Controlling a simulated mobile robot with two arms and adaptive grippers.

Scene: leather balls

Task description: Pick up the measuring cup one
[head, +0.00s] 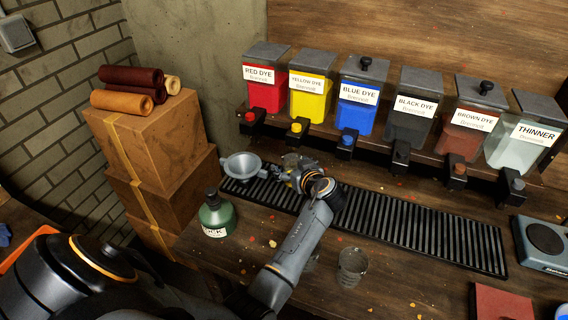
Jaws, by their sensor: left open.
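A clear glass cup (351,267) stands upright on the wooden bench, right of my left forearm. Something clear, perhaps a second glass, is mostly hidden behind that forearm. I cannot tell which is measuring cup one. My left gripper (292,166) is open over the back left part of the black slatted grate (420,232). It is farther back than the clear cup and apart from it. Its fingertips are small and hard to make out. My right gripper is not in view.
A grey funnel-like bowl (243,166) is left of the gripper. A green bottle (216,215) stands in front of it. Dye containers (360,105) line the back shelf, with taps below. Stacked boxes (150,140) are at left. A scale (545,240) sits at right.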

